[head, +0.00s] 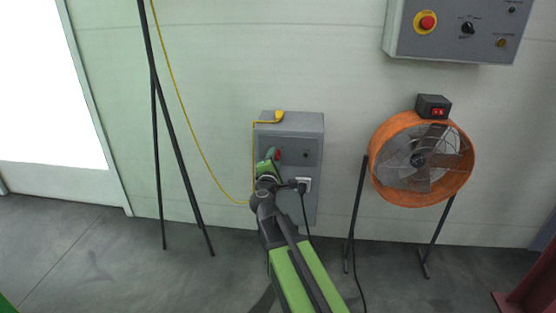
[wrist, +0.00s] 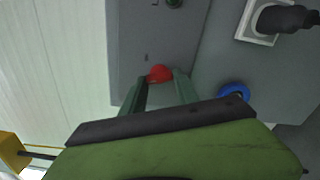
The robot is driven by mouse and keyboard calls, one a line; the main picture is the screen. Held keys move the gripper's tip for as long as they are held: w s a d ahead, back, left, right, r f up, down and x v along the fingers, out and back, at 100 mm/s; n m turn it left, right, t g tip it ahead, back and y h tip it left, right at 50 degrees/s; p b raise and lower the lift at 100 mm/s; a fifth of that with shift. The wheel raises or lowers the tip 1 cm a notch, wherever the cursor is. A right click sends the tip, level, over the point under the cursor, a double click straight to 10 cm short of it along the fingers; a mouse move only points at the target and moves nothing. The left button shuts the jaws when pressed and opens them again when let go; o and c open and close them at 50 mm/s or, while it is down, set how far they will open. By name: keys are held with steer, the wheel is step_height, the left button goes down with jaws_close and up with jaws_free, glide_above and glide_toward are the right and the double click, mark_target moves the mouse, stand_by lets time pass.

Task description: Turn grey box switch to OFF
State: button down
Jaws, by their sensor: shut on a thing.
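The grey box (head: 312,135) is fixed to the wall in the middle of the head view. Its red switch (head: 278,154) shows on the left part of the front face. In the wrist view the red switch (wrist: 159,73) sits between my fingertips, its lower part hidden by them. My gripper (head: 270,157) reaches the box face from below and is shut on the red switch. The grey box face (wrist: 150,35) fills the middle of the wrist view. The OFF marking and the switch's exact angle are too small to read.
A black plug (head: 303,186) sits in a socket low on the box, its cable hanging down. A yellow connector (head: 279,116) with a yellow cable is on top. An orange fan (head: 468,165) stands right; a tripod (head: 178,150) stands left. A blue round part (wrist: 233,91) lies beside my gripper.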

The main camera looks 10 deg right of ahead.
steer(key=shift+a+f+n, duration=0.1)
steer(key=shift+f+n, duration=0.05)
steer(key=shift+n, duration=2.15)
steer(key=c, duration=0.9)
jaws_free()
steer(key=shift+s, duration=0.1)
